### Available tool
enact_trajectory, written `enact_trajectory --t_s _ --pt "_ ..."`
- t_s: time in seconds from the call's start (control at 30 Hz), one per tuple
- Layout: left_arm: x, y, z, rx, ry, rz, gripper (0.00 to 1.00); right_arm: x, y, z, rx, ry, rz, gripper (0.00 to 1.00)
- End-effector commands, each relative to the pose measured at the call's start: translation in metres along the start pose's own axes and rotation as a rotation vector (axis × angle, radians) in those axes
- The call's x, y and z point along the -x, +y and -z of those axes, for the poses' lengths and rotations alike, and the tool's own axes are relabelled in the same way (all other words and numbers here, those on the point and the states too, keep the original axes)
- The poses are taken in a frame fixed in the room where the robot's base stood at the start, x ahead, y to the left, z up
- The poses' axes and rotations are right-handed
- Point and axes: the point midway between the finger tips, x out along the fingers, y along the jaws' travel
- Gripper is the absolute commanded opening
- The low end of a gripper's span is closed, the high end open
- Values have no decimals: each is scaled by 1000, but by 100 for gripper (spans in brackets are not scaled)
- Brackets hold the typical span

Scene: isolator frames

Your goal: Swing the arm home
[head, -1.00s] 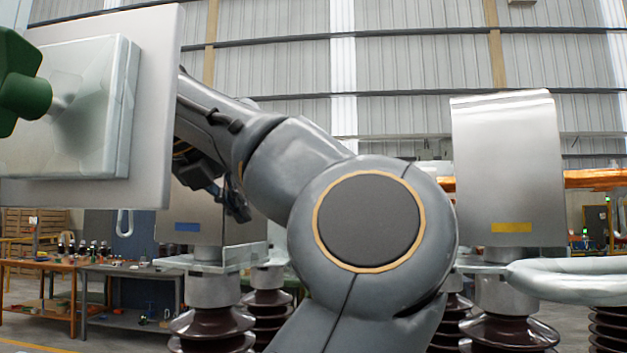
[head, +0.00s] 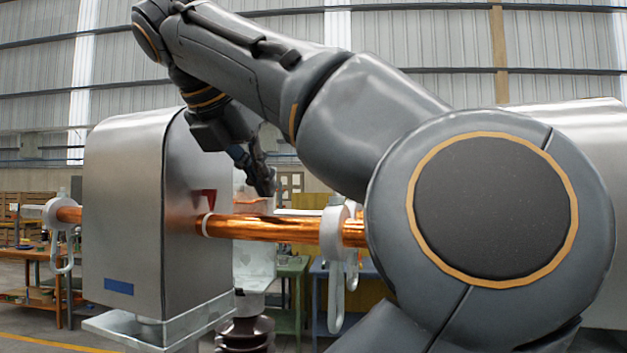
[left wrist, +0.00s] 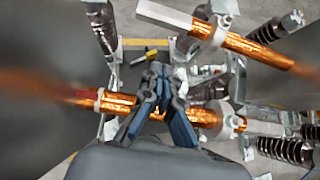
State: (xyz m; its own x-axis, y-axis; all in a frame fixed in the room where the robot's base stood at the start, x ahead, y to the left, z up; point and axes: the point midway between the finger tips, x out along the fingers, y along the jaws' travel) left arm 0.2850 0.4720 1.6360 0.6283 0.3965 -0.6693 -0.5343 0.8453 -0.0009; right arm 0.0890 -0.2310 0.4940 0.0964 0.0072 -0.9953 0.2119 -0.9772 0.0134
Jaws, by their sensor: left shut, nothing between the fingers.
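A copper arm (head: 275,229) runs level from the right side of a metal housing (head: 140,190) with a blue label, through a pale ring (head: 333,235), and behind my own arm. Its far right end is hidden. A red pointer (head: 208,199) sits above the arm at the housing. My left gripper (head: 268,190) is above and behind the copper arm, shut and empty. In the left wrist view the closed fingers (left wrist: 158,78) lie across a copper tube (left wrist: 205,117); I cannot tell whether they touch it. My right gripper is out of view.
Another copper tube (left wrist: 262,50) crosses the upper right of the wrist view. Ribbed brown insulators (left wrist: 285,150) stand around. A second metal housing (head: 585,130) is partly hidden behind my arm. Workbenches (head: 290,285) stand beyond.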

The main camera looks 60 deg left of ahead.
Motion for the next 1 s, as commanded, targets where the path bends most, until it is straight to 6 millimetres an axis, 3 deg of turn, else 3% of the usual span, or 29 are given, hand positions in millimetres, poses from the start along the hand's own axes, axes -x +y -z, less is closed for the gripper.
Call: enact_trajectory --t_s 0.13,0.33,0.4,0.53,1.0 --pt "-37 -1 3 -1 4 1 0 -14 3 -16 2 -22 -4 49" --pt "-78 0 3 0 3 0 0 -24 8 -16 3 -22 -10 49" --pt "-80 0 -13 -1 2 0 0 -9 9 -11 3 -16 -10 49" --pt "-92 0 -23 0 1 -1 0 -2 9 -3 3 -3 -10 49" --pt "-101 0 -27 0 -1 -1 0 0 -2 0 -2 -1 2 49"
